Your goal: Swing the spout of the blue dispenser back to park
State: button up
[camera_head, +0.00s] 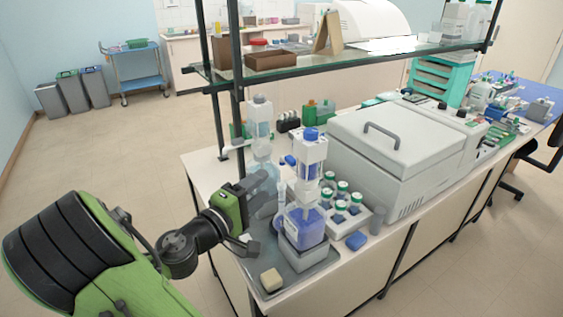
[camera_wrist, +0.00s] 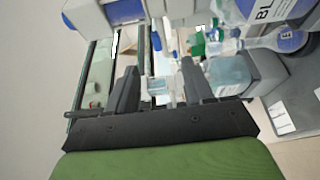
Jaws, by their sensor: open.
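The blue dispenser (camera_head: 310,165) stands upright in a grey holder on a tray. It has a blue cap, a white pump body and a bottle of blue liquid. In the wrist view its labelled bottle (camera_wrist: 262,10) lies sideways along the top. I cannot clearly make out its spout. My gripper (camera_head: 266,196) is just left of this dispenser in the head view. In the wrist view my gripper (camera_wrist: 158,82) is open, with pale parts visible beyond and between the fingers; I cannot tell whether anything touches them.
A second dispenser with pale liquid (camera_head: 261,130) stands behind my gripper, its bottle (camera_wrist: 229,75) close to one finger. A white rack of capped bottles (camera_head: 345,222) and a large grey machine (camera_head: 390,150) stand right. A glass shelf (camera_head: 290,68) spans above. A beige block (camera_head: 271,279) lies in front.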

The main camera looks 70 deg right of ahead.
aim_at(288, 164)
jog(key=p+x, duration=0.3)
jog(key=x, duration=0.8)
jog(key=shift+s+d, duration=0.1)
jog(key=shift+d, duration=0.3)
jog(key=shift+c, duration=0.4)
grip_shut()
